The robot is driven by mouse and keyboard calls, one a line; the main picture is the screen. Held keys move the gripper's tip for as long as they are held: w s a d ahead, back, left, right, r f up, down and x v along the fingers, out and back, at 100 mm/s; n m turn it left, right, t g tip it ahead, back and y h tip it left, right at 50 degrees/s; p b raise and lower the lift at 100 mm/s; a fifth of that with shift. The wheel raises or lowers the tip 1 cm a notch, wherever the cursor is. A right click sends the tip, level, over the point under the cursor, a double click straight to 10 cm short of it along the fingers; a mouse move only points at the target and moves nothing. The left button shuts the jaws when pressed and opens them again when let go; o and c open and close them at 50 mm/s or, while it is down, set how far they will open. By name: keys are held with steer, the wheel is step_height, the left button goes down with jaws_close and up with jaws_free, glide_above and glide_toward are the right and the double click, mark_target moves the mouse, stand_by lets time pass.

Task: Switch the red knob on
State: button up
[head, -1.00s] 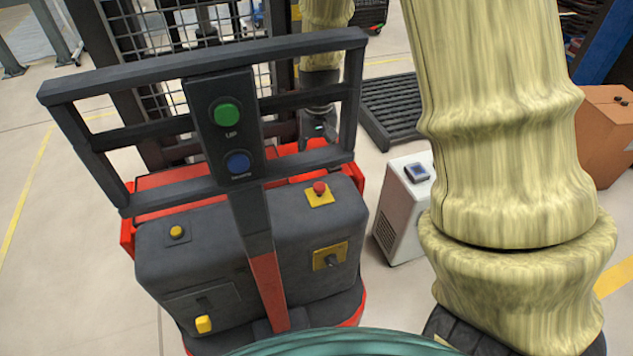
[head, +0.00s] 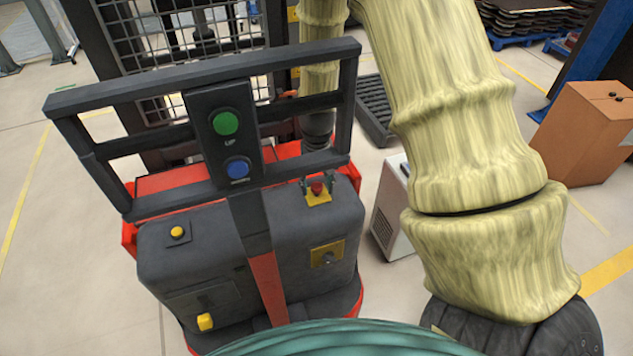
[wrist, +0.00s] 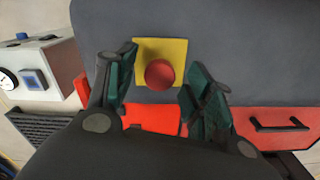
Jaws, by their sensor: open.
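The red knob (head: 317,187) is a round red button on a yellow square plate (head: 318,198), on the top right of the dark grey machine body. In the wrist view the red knob (wrist: 160,74) sits between my two open fingers, slightly beyond their tips, on the yellow plate (wrist: 172,48). My gripper (head: 317,185) is at the knob in the head view, with a finger on each side of it. It also shows in the wrist view (wrist: 158,78), open and holding nothing. Whether a finger touches the knob or plate cannot be told.
A green button (head: 225,123) and a blue button (head: 237,168) are on the upright panel. The dark rail frame (head: 205,75) stands close beside my arm.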

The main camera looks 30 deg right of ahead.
steer(key=shift+f, duration=0.3)
jaws_close()
steer(key=shift+r+p, duration=0.8)
steer(key=shift+r, duration=0.45)
steer(key=shift+w, duration=0.1)
jaws_free()
